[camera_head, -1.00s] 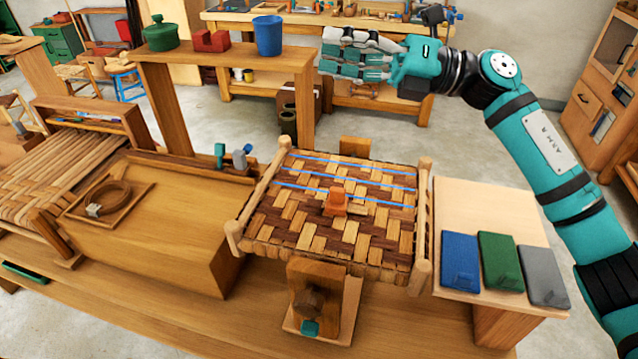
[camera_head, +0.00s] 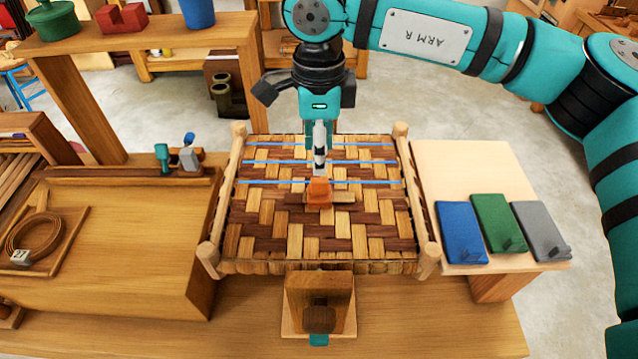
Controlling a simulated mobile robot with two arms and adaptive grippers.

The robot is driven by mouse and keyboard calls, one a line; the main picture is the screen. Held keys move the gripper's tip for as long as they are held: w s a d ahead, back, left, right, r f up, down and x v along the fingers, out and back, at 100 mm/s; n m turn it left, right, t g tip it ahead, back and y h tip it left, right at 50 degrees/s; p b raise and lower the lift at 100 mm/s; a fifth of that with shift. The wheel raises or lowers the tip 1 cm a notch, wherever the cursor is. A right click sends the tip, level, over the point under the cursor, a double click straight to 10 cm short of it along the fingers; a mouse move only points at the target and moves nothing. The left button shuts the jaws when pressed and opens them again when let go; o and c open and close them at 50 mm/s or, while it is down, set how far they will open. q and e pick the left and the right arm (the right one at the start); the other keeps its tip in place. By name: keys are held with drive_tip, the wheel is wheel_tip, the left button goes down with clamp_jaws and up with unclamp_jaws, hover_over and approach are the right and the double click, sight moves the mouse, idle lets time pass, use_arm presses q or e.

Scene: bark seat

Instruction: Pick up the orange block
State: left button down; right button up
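My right gripper (camera_head: 320,168) points straight down just behind and above the block. Its fingers are seen edge-on, one in front of the other, so their opening is hidden. I cannot tell whether the fingertips touch the block. My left gripper is not in view.
Blue (camera_head: 461,233), green (camera_head: 497,222) and grey (camera_head: 541,231) panels lie on a pale board (camera_head: 450,165) at the right. A raised shelf (camera_head: 150,45) stands at the back left.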

sight(320, 179)
wheel_tip(320, 179, down, 2)
drive_tip(key=shift+f, duration=0.45)
drive_tip(key=shift+f+p, duration=0.2)
drive_tip(key=shift+p, duration=0.25)
wheel_tip(320, 179, down, 4)
drive_tip(key=shift+w+f+p, duration=0.1)
drive_tip(key=shift+f+p, duration=0.1)
drive_tip(key=shift+p, duration=0.9)
drive_tip(key=shift+f, duration=0.25)
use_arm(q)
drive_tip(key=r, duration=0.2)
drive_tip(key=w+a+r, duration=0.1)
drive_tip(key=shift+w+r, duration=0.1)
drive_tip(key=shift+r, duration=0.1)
use_arm(e)
drive_tip(key=shift+c, duration=0.9)
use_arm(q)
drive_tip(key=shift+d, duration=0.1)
use_arm(e)
clamp_jaws()
